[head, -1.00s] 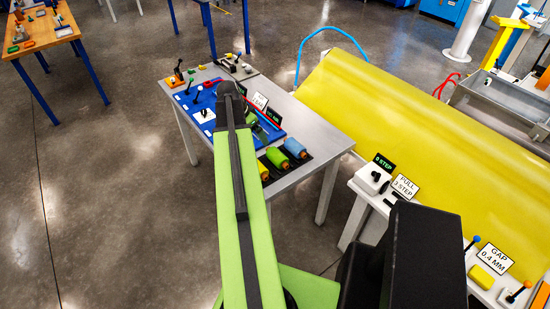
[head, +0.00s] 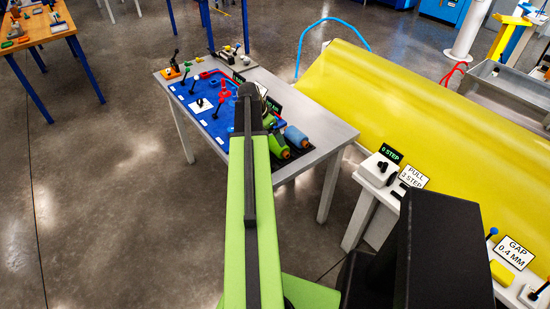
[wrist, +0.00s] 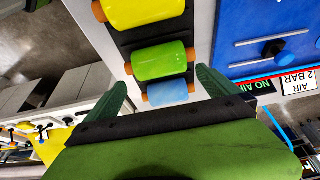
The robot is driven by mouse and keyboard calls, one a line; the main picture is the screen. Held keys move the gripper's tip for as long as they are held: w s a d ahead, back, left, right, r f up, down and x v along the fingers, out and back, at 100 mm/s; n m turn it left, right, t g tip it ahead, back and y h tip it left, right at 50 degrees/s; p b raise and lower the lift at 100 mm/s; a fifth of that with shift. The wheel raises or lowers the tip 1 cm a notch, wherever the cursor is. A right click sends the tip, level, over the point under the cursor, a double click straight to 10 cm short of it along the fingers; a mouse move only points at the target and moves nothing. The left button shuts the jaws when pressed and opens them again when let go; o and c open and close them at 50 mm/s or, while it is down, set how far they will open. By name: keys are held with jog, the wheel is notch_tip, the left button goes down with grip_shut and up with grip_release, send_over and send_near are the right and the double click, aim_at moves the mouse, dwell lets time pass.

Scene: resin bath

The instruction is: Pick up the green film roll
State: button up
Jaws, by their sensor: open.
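The green film roll (head: 279,147) lies on a dark mat on the grey table, with orange ends, partly hidden by my arm in the head view. In the wrist view the green roll (wrist: 160,60) lies between the yellow roll (wrist: 142,11) and the blue roll (wrist: 168,93). My gripper (wrist: 161,76) is open and empty. Its two dark green fingers point toward the green roll, one at each side of the blue roll in the picture. I cannot tell the height gap. In the head view my arm hides the gripper and the yellow roll.
The blue roll (head: 296,137) lies close beside the green one. A blue board (head: 208,105) with levers and small signs takes the table's left part. A control bench with a 0 STEP display (head: 390,154) and a large yellow sheet (head: 400,110) stand at the right.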

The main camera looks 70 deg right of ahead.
aim_at(275, 142)
jog(key=b+x, duration=0.5)
jog(key=shift+w+f, duration=0.1)
jog(key=shift+f, duration=0.2)
jog(key=shift+r, duration=0.25)
jog(key=c, duration=1.5)
jog(key=shift+o, duration=0.2)
